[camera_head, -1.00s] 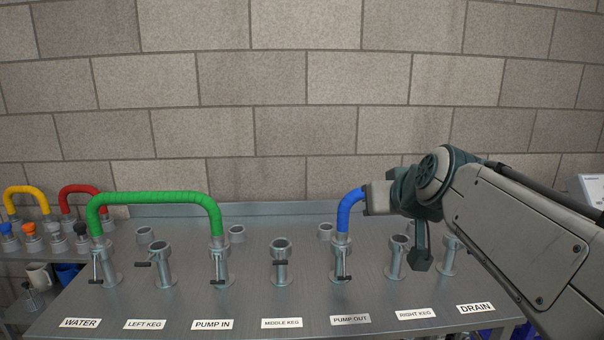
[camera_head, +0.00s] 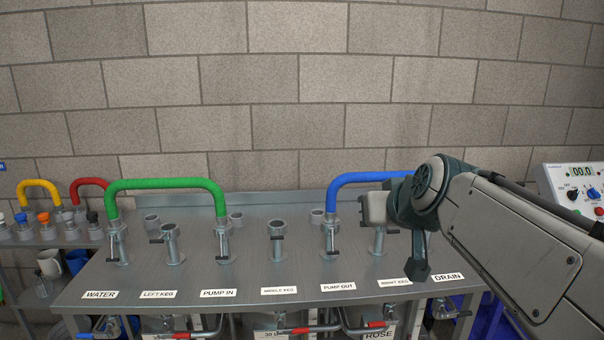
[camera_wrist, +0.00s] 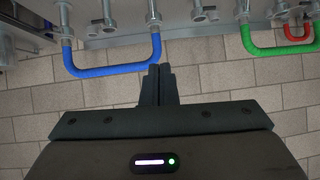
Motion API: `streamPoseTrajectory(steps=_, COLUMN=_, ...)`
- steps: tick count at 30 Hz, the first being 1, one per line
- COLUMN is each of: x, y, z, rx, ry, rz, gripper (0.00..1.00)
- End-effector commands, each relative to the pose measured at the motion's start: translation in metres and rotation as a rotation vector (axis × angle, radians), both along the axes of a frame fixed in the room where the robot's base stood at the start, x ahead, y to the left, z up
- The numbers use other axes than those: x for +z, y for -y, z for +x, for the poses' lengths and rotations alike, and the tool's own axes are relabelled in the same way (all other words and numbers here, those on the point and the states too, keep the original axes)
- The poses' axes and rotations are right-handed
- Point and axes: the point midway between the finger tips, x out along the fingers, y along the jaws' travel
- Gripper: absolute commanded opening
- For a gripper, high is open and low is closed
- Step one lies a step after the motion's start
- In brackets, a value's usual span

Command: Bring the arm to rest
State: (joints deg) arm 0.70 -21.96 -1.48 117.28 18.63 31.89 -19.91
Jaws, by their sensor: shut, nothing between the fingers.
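My arm enters the head view from the right, folded at the wrist, in front of the right part of the bench. Its pale and dark-teal end hides part of the posts near the RIGHT KEG and DRAIN labels. My gripper (camera_wrist: 160,69) shows in the wrist view with both dark fingers together and nothing between them. Its fingertips are hard to make out in the head view. The wrist view is upside down, and the fingertips appear near the blue hose (camera_wrist: 110,70), against the wall; I see no clear contact.
A steel bench (camera_head: 200,270) carries several valve posts. A green hose (camera_head: 165,184) joins WATER and PUMP IN. The blue hose (camera_head: 365,178) rises from PUMP OUT and passes behind my arm. Kegs stand below. A control box (camera_head: 575,190) is at right, a side shelf (camera_head: 30,240) at left.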

Motion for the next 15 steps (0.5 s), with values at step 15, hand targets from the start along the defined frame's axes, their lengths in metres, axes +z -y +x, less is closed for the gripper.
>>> streamPoseTrajectory(steps=15, x=-0.066, y=-0.001, z=-0.089, rx=-0.044, ry=-0.410, rz=-0.029, gripper=0.00)
